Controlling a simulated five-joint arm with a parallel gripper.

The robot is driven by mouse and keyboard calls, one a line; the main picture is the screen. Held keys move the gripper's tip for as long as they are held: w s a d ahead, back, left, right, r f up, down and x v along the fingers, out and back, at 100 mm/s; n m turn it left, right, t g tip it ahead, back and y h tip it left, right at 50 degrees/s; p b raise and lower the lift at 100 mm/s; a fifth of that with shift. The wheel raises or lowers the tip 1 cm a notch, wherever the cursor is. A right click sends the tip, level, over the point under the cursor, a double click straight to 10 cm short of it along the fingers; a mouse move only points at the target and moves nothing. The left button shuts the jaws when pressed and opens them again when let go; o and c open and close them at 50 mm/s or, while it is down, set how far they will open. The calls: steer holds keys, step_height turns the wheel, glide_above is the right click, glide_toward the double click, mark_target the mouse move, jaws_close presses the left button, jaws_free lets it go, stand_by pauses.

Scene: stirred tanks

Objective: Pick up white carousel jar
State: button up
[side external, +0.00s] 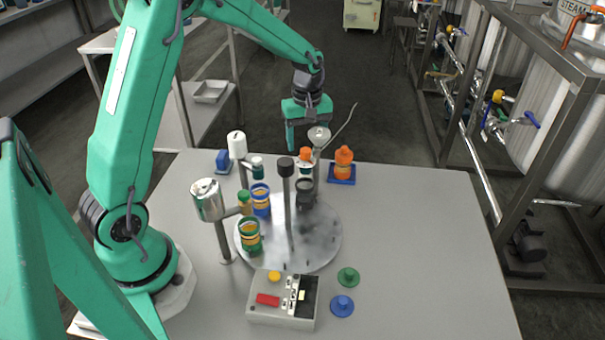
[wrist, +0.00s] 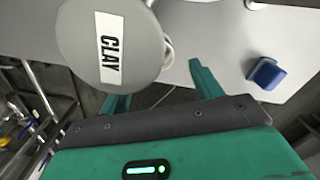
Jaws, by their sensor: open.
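A whitish jar with orange at its top (side external: 305,166) stands at the far side of the round metal carousel (side external: 322,240), partly hidden by the stirrer parts; I take it for the white jar, but cannot tell surely. A blue jar (side external: 261,201), a green jar (side external: 250,240) and a dark jar (side external: 306,192) also stand on the carousel. My gripper (side external: 306,138) points down, open, above the far side of the carousel, close over the whitish jar. In the wrist view its fingers (wrist: 158,84) are spread. A grey disc marked CLAY (wrist: 112,45) hides much there.
A blue block (side external: 223,161) also shows in the wrist view (wrist: 266,74). A control box (side external: 283,307) sits in front.

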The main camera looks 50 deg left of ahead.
steer(key=shift+d+f, duration=0.1)
steer(key=shift+f, duration=2.3)
steer(key=shift+c, duration=0.3)
steer(key=c, duration=1)
